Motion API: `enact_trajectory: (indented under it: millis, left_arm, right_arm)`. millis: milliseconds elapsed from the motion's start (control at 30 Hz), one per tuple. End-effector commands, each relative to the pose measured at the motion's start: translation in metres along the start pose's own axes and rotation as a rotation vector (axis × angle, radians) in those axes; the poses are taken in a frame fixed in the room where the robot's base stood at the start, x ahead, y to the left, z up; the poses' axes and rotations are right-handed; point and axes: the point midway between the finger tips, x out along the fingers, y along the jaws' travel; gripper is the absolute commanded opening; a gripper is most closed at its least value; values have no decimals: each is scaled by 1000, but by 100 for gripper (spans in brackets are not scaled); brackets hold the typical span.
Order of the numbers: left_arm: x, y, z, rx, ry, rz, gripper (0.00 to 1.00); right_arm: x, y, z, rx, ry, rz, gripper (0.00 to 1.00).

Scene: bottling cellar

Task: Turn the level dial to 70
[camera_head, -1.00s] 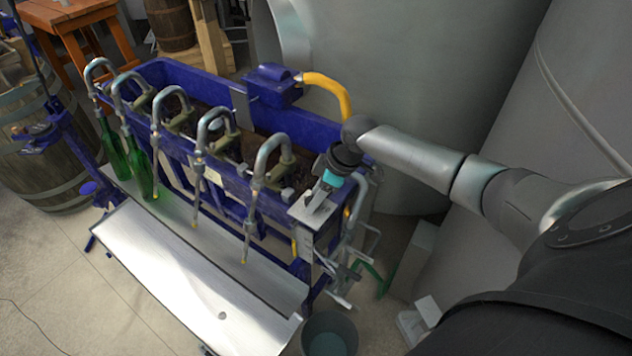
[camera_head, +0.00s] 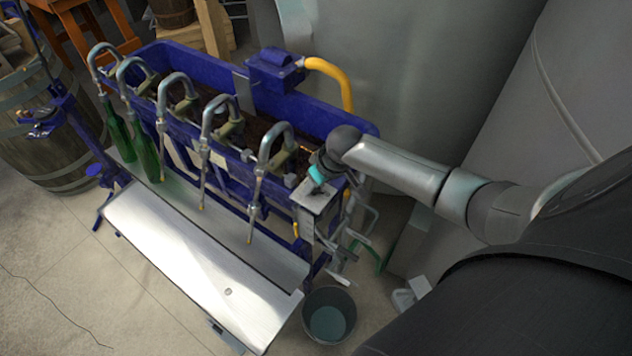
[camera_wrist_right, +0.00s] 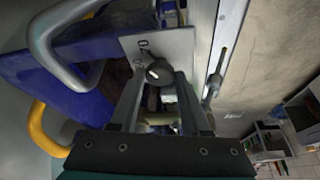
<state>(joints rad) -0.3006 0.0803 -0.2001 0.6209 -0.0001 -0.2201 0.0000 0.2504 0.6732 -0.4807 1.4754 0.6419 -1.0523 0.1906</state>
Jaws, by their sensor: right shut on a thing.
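The level dial is a dark round knob (camera_wrist_right: 158,72) on a pale metal plate (camera_wrist_right: 178,45) in the right wrist view. The plate also shows at the near right end of the blue filler in the head view (camera_head: 322,203). A printed 70 stands beside the knob, with other marks partly hidden; I cannot read the pointer's setting for sure. My right gripper (camera_wrist_right: 158,80) is shut on the knob, one finger on either side. In the head view my right gripper (camera_head: 315,186) reaches down to the plate and hides the knob. My left gripper is not in view.
The blue filler trough (camera_head: 350,128) carries several curved metal spouts (camera_head: 277,142). A steel shelf (camera_head: 190,265) runs along the front. A bucket (camera_head: 329,316) stands below the plate. Large grey tanks (camera_head: 420,70) rise behind my right arm.

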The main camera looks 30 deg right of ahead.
Motion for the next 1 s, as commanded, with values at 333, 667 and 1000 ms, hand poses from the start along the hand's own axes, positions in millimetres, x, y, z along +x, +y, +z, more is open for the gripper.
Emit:
enact_trajectory:
  millis: [333, 667, 1000]
  left_arm:
    - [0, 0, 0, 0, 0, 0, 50]
    - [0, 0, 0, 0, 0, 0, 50]
    - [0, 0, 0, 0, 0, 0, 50]
  right_arm:
    - [-1, 0, -1, 11, 3, 5, 0]
    - [0, 0, -1, 10, 2, 4, 69]
    - [-1, 0, 0, 10, 0, 4, 76]
